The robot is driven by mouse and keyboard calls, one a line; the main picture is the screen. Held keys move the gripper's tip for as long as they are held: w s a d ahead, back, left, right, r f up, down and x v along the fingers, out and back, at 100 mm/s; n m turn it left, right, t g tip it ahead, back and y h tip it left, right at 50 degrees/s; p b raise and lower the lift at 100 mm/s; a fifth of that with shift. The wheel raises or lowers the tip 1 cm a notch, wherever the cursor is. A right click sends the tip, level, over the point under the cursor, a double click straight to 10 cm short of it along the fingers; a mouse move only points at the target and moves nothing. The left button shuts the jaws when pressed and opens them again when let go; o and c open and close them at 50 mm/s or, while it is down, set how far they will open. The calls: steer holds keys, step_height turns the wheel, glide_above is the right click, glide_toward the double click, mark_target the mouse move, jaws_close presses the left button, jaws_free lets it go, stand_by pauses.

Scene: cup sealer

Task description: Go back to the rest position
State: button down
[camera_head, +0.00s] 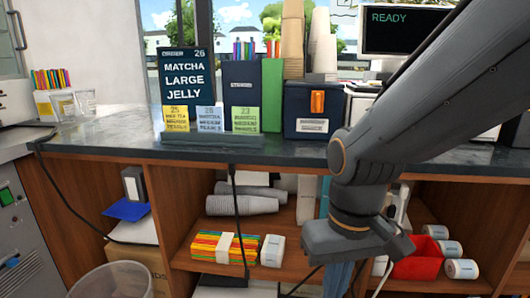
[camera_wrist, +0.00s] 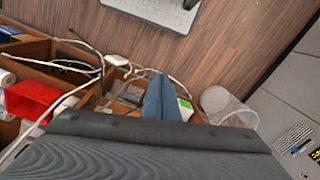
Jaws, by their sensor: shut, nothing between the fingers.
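My gripper (camera_head: 337,280) hangs down in front of the open shelves under the counter, at the lower right of the head view. Its blue fingers are together with nothing held. In the wrist view the gripper (camera_wrist: 157,88) shows its blue fingers close together beyond the dark gripper body. The tips are partly cut off by the lower edge of the head view. My arm reaches in from the upper right and hides part of the counter and shelves.
The dark counter (camera_head: 130,145) holds an order sign (camera_head: 187,75), cup stacks (camera_head: 322,50) and a READY screen (camera_head: 400,28). Shelves below hold cups (camera_head: 242,204), colourful packs (camera_head: 210,246) and a red bin (camera_head: 415,264). A clear bin (camera_head: 112,282) stands at lower left. Cables hang nearby.

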steer(key=d+r+m+p, duration=0.2)
steer(key=d+r+p, duration=0.5)
steer(key=p, duration=0.6)
steer(key=shift+d+r+h, duration=0.3)
steer(key=shift+d, duration=0.1)
steer(key=shift+a, duration=0.1)
stand_by(0.8)
